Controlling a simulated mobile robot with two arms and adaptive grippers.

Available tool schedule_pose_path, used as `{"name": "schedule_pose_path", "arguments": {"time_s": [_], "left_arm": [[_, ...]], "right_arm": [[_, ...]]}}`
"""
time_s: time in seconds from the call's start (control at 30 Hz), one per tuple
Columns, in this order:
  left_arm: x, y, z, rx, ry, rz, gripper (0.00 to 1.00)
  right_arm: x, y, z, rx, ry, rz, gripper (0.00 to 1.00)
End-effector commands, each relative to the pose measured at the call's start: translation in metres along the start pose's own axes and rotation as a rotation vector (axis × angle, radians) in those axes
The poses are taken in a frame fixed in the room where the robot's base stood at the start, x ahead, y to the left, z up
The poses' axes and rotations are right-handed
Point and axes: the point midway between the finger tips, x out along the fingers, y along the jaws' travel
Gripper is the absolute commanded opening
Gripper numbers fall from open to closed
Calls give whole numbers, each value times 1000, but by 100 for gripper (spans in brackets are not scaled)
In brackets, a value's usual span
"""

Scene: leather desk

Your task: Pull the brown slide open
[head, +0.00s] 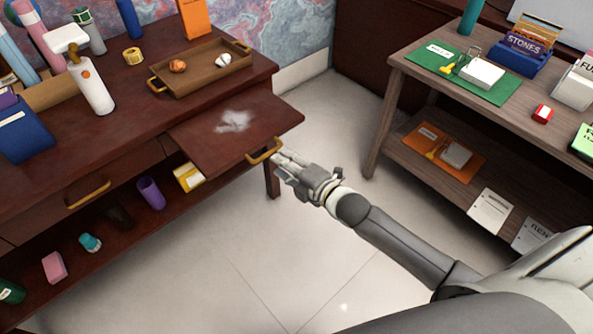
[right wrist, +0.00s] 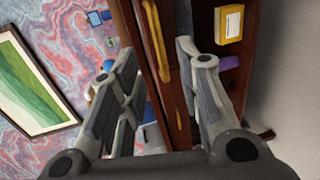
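The brown slide (head: 205,144) is a flat board standing out from the dark red-brown desk, with a pale powdery patch on top. A brass handle (head: 265,152) is on its front edge. My right gripper (head: 282,163) is at this handle, coming from the lower right. In the right wrist view the two fingers (right wrist: 155,60) are spread apart, and a brass handle (right wrist: 154,38) shows between them. I cannot tell whether a finger touches it. My left gripper is not in view.
A wooden tray (head: 205,85) with two small items sits on the desk behind the slide. A closed drawer with a brass handle (head: 88,194) is to the left. A lower shelf holds a purple cup (head: 151,193). A second table (head: 425,85) stands right. Pale floor is clear in front.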

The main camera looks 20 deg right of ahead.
Motion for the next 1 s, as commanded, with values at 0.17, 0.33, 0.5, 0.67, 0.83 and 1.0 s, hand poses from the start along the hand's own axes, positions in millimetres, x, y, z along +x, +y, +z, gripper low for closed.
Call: {"name": "schedule_pose_path", "arguments": {"time_s": [0.17,0.33,0.5,0.67,0.83,1.0], "left_arm": [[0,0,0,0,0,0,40],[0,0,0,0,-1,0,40],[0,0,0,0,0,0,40],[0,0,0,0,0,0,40],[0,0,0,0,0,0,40],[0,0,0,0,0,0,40]], "right_arm": [[-28,-1,0,-1,0,-1,32],[-42,0,0,0,0,0,32],[-46,0,0,0,0,1,32],[-46,0,0,0,0,1,32],[-45,0,0,0,0,1,32],[-45,-4,2,10,-5,-8,32]]}}
